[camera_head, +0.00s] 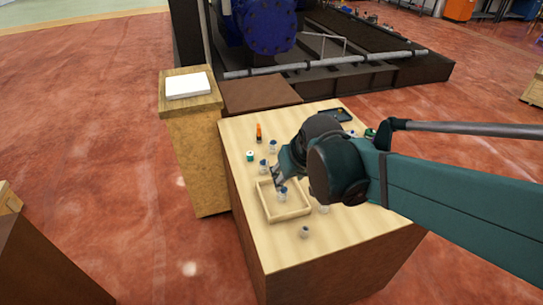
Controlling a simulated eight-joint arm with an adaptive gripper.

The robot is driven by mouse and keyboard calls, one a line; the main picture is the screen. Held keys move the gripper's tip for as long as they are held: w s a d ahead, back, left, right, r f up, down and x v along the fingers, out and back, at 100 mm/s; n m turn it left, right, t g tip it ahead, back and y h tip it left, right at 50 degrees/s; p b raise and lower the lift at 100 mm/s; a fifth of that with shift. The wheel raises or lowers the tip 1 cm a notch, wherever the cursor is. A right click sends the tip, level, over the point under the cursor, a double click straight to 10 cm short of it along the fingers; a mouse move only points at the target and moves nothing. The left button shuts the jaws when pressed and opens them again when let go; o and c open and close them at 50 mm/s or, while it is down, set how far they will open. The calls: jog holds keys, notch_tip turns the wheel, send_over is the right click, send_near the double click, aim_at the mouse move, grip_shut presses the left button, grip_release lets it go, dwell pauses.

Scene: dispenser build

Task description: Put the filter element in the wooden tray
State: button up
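The wooden tray (289,216) is a shallow, light wooden frame on the pale table top. My gripper (277,180) is over the tray's back left part, pointing down. A small white and blue cylinder (282,194) shows just below the fingers, within the tray's outline; I cannot tell if it is held or resting there. Several similar small pieces stand on the table, one (263,165) behind the tray and one (304,231) in front of it. Which piece is the filter element is too small to tell. The fingertips are too small to read.
An orange and black item (258,133) and a green and white piece (250,156) stand toward the back left. A dark flat device (337,115) lies at the back. A wooden pedestal (192,150) bears a white block (188,85). The table's front is mostly clear.

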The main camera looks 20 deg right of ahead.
jog(key=s+a+r, duration=0.1)
jog(key=s+r, duration=0.1)
jog(key=s, duration=0.3)
jog(key=s+a+r+t, duration=0.1)
jog(key=s+r, duration=0.1)
jog(key=s, duration=0.3)
jog(key=shift+a+r, duration=0.3)
jog(key=shift+r, duration=0.05)
jog(key=shift+s+f, duration=0.1)
